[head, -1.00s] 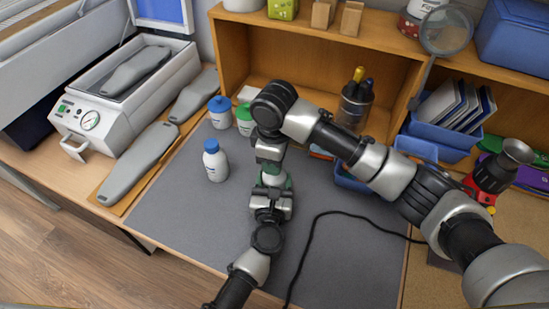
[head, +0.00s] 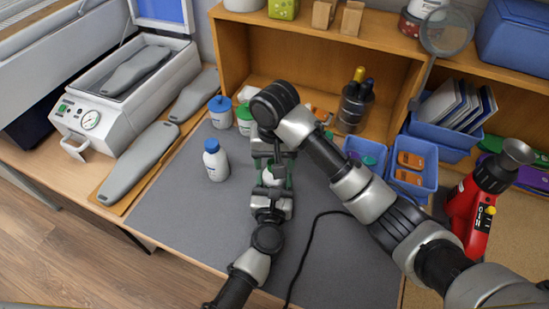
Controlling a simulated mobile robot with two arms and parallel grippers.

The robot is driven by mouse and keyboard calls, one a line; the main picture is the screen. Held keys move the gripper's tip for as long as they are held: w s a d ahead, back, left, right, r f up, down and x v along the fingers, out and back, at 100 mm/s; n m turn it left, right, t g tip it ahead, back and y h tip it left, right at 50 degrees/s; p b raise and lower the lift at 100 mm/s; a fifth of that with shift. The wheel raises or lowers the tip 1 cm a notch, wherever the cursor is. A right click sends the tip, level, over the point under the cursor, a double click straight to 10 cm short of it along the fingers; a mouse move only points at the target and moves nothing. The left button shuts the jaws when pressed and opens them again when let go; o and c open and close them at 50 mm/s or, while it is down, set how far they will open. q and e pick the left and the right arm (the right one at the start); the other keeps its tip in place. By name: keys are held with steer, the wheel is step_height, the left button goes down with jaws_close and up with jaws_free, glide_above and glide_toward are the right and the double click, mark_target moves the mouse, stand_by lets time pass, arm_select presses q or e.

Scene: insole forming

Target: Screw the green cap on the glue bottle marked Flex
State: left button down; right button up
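A white-topped bottle (head: 272,176) stands on the grey mat, partly hidden between my two grippers. Green shows at its sides; its label and whether a cap sits on it cannot be read. My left gripper (head: 272,190) comes from the front and is closed around the bottle. My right gripper (head: 273,163) points down from above, its fingers apart around the bottle's top. A white bottle with a blue cap (head: 215,160) stands to the left. Behind it are a blue-lidded container (head: 220,112) and a green-lidded one (head: 245,119), partly hidden by my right arm.
A grey mat (head: 335,250) covers the table, with a black cable (head: 303,250) across it. Blue bins (head: 413,172) and a red tool (head: 470,215) are at right. A cup of markers (head: 354,105) stands in the shelf. Grey insole shapes (head: 140,160) and a press (head: 125,105) are at left.

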step_height(320, 180, up, 12)
stand_by(0.7)
arm_select(q)
steer(key=shift+c, duration=0.8)
jaws_free()
steer(key=shift+s, duration=0.1)
steer(key=shift+s+f, duration=0.1)
steer(key=shift+s, duration=0.15)
steer(key=s+b, duration=0.1)
steer(key=s, duration=0.5)
steer(key=s+a+b, duration=0.1)
steer(key=s, duration=0.3)
steer(key=shift+b, duration=0.35)
arm_select(e)
step_height(320, 180, down, 3)
steer(key=shift+r, duration=0.1)
